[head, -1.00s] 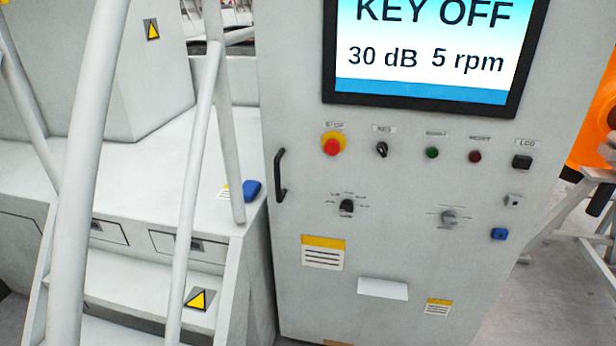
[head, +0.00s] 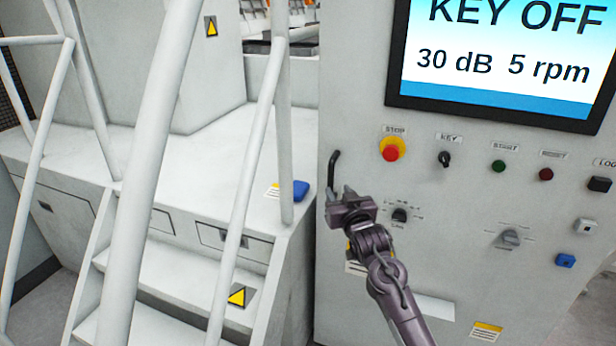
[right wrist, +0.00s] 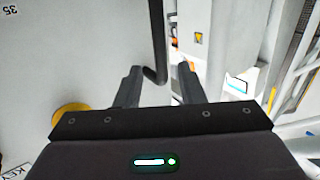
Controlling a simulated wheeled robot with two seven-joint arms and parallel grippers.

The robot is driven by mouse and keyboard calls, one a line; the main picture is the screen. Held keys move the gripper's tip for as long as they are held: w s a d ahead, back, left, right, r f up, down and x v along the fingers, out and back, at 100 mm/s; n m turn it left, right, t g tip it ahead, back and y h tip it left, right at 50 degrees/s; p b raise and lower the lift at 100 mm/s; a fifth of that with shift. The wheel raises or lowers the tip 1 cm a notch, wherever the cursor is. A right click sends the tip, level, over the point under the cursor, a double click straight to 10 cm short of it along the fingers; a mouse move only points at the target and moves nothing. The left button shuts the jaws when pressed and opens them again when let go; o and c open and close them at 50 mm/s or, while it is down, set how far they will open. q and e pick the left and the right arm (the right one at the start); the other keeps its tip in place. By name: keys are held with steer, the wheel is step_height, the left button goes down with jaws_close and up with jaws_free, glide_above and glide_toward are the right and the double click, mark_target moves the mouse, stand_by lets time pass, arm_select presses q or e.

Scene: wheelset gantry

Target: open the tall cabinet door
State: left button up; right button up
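The tall grey cabinet door (head: 450,215) fills the right of the head view and looks shut. It carries a screen and several controls. Its black bar handle (head: 333,165) is near the left edge, with the lower part hidden by my gripper. My right gripper (head: 340,193) is at the handle's lower end. In the right wrist view, the fingers of my right gripper (right wrist: 159,88) are apart, and the handle (right wrist: 158,45) reaches down between them without clear contact. The door face (right wrist: 65,65) is on the left there. My left gripper is not in view.
Left of the cabinet are grey steps (head: 165,275) with pale handrails (head: 150,170). A blue object (head: 300,190) lies on the platform by the cabinet's left edge. A red stop button (head: 391,149) and a selector knob (head: 400,215) stick out near my gripper.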

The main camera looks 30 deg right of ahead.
mark_target(332, 176)
steer(key=shift+r+p+x, duration=0.25)
steer(key=shift+p+x, duration=0.05)
steer(key=shift+x, duration=1)
steer(key=shift+r+p+x, duration=0.25)
steer(key=shift+x, duration=1.05)
steer(key=shift+r+p+x, duration=0.25)
steer(key=shift+p+x, duration=0.05)
steer(key=shift+x, duration=1.05)
jaws_close()
steer(key=shift+a, duration=0.1)
